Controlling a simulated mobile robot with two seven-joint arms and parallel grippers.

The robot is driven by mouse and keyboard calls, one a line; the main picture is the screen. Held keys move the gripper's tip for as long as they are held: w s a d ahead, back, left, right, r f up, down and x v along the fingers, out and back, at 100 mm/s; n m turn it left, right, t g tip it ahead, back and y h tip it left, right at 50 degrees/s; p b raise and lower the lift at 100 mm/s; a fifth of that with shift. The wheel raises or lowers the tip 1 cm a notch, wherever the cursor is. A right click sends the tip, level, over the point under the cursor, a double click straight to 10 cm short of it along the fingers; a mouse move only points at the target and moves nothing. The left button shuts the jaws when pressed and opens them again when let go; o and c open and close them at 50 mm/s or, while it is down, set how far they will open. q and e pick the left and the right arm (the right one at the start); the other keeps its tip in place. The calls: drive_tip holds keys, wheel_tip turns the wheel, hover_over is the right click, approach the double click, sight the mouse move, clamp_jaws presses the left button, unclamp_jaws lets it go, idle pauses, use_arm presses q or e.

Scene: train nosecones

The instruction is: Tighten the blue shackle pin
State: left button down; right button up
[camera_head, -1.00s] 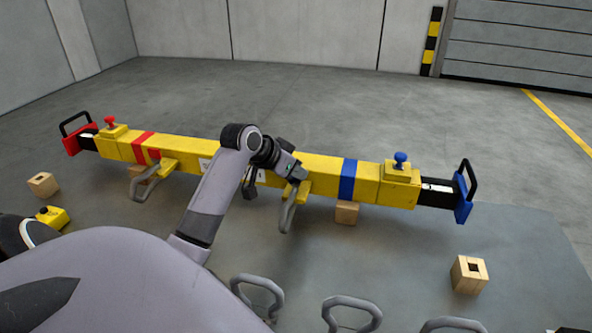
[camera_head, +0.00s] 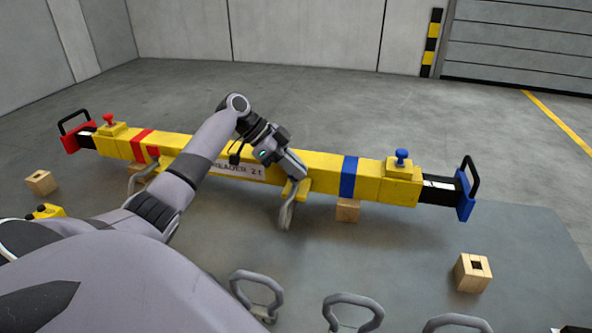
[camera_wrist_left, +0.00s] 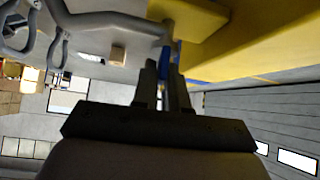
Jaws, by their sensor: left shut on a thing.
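A grey shackle (camera_head: 287,206) hangs from a yellow lug (camera_head: 304,188) under the yellow beam (camera_head: 325,172), left of the beam's blue band. My left gripper (camera_head: 298,176) is at this lug, from above and the left. In the left wrist view the fingers (camera_wrist_left: 165,75) are shut on a narrow blue thing, seemingly the blue shackle pin (camera_wrist_left: 163,66), beside the shackle (camera_wrist_left: 120,19) and the lug (camera_wrist_left: 190,18). The pin is mostly hidden by the fingers, and its thread does not show. My right gripper is not in view.
A second shackle (camera_head: 140,178) hangs near the beam's red band. Wooden blocks (camera_head: 472,272) stand on the grey mat, some under the beam. Several loose grey shackles (camera_head: 352,312) stand along the front. A blue knob (camera_head: 402,158) tops the beam's right end.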

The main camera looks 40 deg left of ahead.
use_arm(q)
drive_tip(key=shift+a+m+g, duration=0.1)
drive_tip(key=shift+m+g, duration=0.2)
drive_tip(key=shift+m, duration=0.3)
drive_tip(key=shift+h, duration=0.3)
drive_tip(key=shift+r, duration=0.1)
drive_tip(key=c, duration=1.2)
unclamp_jaws()
drive_tip(key=shift+c, duration=0.2)
drive_tip(key=b+v, duration=0.1)
drive_tip(key=v, duration=0.6)
drive_tip(key=shift+b, duration=0.35)
